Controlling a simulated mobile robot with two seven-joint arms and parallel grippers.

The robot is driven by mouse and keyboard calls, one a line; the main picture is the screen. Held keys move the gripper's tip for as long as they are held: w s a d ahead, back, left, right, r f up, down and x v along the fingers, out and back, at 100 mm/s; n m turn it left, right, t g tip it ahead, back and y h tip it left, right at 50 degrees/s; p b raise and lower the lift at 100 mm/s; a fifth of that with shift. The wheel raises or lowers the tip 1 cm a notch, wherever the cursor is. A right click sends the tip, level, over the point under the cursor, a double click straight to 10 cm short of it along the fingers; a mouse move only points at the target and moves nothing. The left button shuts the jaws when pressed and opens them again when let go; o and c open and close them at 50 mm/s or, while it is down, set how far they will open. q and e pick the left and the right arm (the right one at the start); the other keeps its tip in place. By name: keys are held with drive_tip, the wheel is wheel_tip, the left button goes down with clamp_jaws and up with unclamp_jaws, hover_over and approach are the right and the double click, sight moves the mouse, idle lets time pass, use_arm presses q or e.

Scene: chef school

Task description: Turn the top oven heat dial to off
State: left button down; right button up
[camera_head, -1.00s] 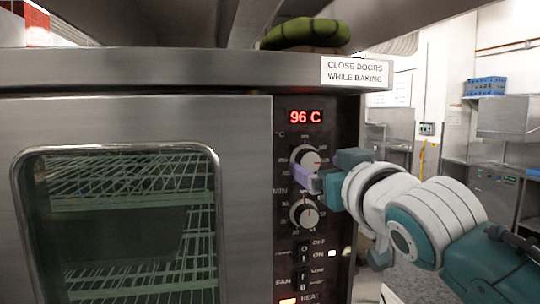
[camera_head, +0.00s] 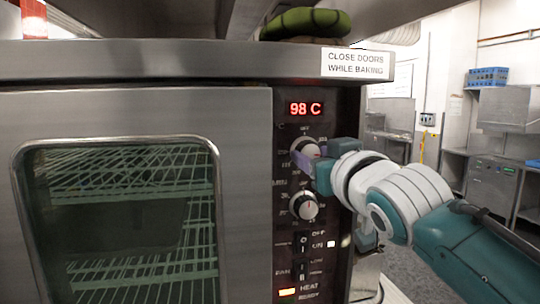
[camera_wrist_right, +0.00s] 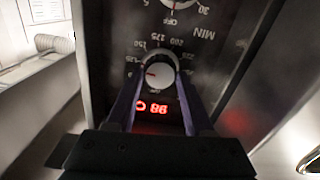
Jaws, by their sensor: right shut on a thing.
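The oven's top heat dial (camera_head: 306,148) is a round silver knob below the red "98 C" display (camera_head: 304,108). My right gripper (camera_head: 309,160) reaches it from the right and partly covers it. In the right wrist view the picture is upside down, and the gripper's two fingers close on both sides of the dial (camera_wrist_right: 159,75). The dial's red mark points left there, toward the low numbers, with "OFF" by the display side of the dial. My left gripper is not in view.
A second dial (camera_head: 304,205) sits below, with rocker switches (camera_head: 303,245) and a lit heat lamp (camera_head: 287,292) under it. The oven door (camera_head: 240,130) with its window is shut at left. Open floor and steel counters (camera_head: 490,185) lie at right.

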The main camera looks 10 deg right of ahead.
clamp_jaws()
drive_tip(key=shift+n, duration=0.4)
drive_tip(key=n, duration=0.3)
drive_tip(key=shift+n, duration=0.3)
drive_tip(key=n, duration=1)
drive_tip(key=shift+n+p, duration=0.3)
drive_tip(key=shift+n, duration=2)
